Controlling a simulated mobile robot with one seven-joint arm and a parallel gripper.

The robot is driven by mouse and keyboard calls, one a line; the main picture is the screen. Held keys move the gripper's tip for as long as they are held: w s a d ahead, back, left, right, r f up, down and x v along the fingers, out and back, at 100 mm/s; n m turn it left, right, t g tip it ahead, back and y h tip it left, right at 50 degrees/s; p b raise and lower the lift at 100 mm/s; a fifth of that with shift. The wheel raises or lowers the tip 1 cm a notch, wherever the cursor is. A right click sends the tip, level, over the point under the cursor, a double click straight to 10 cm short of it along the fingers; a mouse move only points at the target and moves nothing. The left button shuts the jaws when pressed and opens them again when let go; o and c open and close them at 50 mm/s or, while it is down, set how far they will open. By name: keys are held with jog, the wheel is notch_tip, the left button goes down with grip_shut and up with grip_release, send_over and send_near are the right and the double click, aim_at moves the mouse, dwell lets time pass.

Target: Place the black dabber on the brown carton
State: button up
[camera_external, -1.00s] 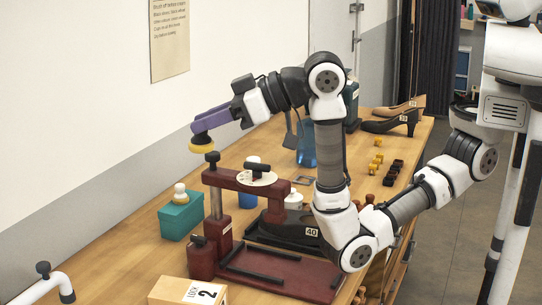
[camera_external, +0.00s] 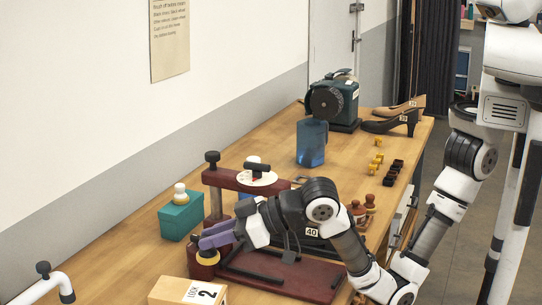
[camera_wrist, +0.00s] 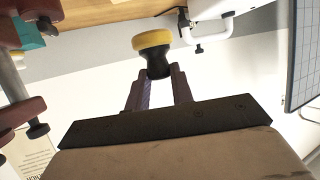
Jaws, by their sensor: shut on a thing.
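My gripper (camera_external: 215,236), with purple fingers, is shut on the black dabber. In the wrist view the dabber's black body (camera_wrist: 158,63) sits between the fingertips (camera_wrist: 158,82), with its round yellow pad (camera_wrist: 152,40) beyond them. In the external view the yellow pad (camera_external: 207,257) shows below the fingers, and the black part is mostly hidden. The brown carton (camera_external: 168,290), with a white "LOCK 2" label, stands at the bottom edge, partly cut off. The dabber appears above and beyond the carton in the picture, apart from it. Nothing is seen on the carton's visible top.
A teal box (camera_external: 178,222) bears a white-knobbed dabber (camera_external: 180,193). A white pipe (camera_external: 40,287) is at the lower left. Bare table lies between box and carton.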

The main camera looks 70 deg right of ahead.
notch_tip(320, 180, down, 10)
jog(key=b, duration=0.6)
jog(key=shift+r, duration=0.25)
jog(key=shift+f, duration=0.2)
jog(key=o, duration=1)
jog(key=shift+c, duration=0.2)
jog(key=shift+r, duration=0.2)
jog(key=b+v, duration=0.2)
jog(key=v, duration=1)
jog(key=shift+a+r, duration=0.1)
